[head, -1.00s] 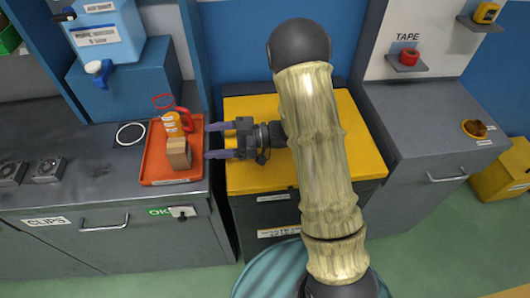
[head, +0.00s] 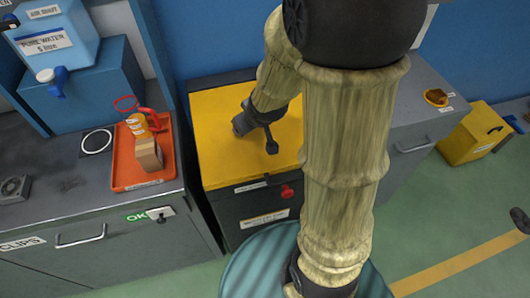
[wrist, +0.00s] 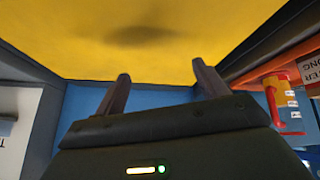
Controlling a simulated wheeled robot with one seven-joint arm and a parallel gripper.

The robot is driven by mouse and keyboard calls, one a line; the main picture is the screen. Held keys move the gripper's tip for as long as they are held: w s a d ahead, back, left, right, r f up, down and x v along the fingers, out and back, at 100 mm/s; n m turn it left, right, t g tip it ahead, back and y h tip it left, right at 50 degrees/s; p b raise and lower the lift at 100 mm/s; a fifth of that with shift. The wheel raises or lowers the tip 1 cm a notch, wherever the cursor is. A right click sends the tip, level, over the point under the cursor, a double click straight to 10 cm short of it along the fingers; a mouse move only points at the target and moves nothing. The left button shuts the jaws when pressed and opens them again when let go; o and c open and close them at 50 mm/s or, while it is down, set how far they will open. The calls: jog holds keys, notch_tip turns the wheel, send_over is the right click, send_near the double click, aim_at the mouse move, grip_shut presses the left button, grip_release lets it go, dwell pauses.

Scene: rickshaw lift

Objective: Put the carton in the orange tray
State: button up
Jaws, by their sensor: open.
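The carton (head: 149,154) is a small brown box standing in the orange tray (head: 128,178), toward the tray's right side. An orange and white bottle (head: 138,126) and a red-handled item stand behind it in the tray. The tray lies on the grey counter at the left. My gripper (wrist: 158,92) is open and empty in the wrist view, with a yellow surface beyond its fingers. In the wrist view the tray's edge (wrist: 262,75) shows at the right.
The grey counter (head: 60,210) holds a blue container (head: 95,100) at the back and a black fan-like part (head: 14,190) at the left. An orange dish (head: 436,97) stands on the right counter. A yellow bin (head: 470,135) is on the floor at right.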

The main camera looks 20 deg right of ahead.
jog(key=s+m+g, duration=0.3)
jog(key=s+g, duration=0.1)
jog(key=s, duration=0.7)
jog(key=shift+a, duration=0.15)
jog(key=shift+s+r, duration=0.1)
jog(key=w+p+v, duration=0.1)
jog(key=p+v, duration=0.6)
jog(key=shift+w+r+p, duration=0.35)
jog(key=shift+r+p, duration=0.05)
